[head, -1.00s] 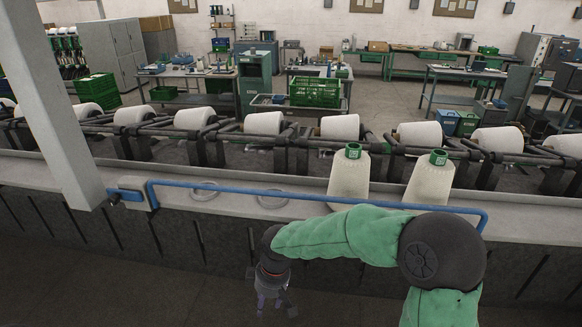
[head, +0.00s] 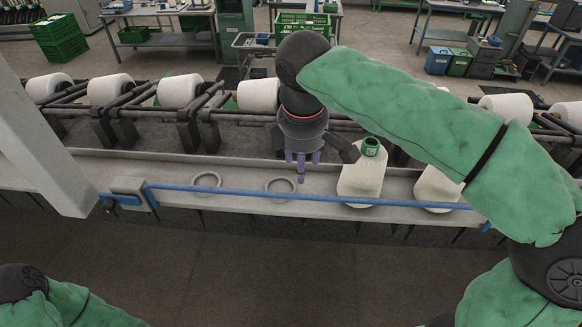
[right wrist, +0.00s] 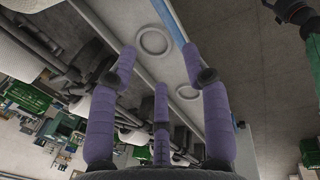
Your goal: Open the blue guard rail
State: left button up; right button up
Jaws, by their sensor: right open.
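The blue guard rail (head: 235,193) is a long thin bar running level along the front of the grey ledge. Its left end meets a grey and blue bracket (head: 130,190); its right end is partly hidden by my right arm. It also crosses the top of the right wrist view (right wrist: 171,20). My right gripper (head: 302,168) points down over the ledge, on the machine side of the rail. Its purple fingers are spread and empty in the right wrist view (right wrist: 160,66), apart from the rail. Only part of my left arm shows at bottom left in the head view.
Two cream yarn cones stand on the ledge (head: 235,205) right of my gripper; the left cone (head: 360,183) is close. Two flat rings, left (head: 206,182) and right (head: 280,187), lie near the rail. A pale post (head: 40,150) stands left. The floor in front is clear.

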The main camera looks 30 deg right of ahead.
aim_at(304, 195)
jog(key=f, duration=0.5)
jog(key=d+f, duration=0.1)
jog(key=f, duration=0.2)
jog(key=shift+w+f, duration=0.1)
jog(key=shift+f, duration=0.2)
jog(key=shift+d+f, duration=0.1)
jog(key=shift+f, duration=0.25)
jog(key=shift+w+f, duration=0.15)
jog(key=shift+f, duration=0.25)
grip_shut()
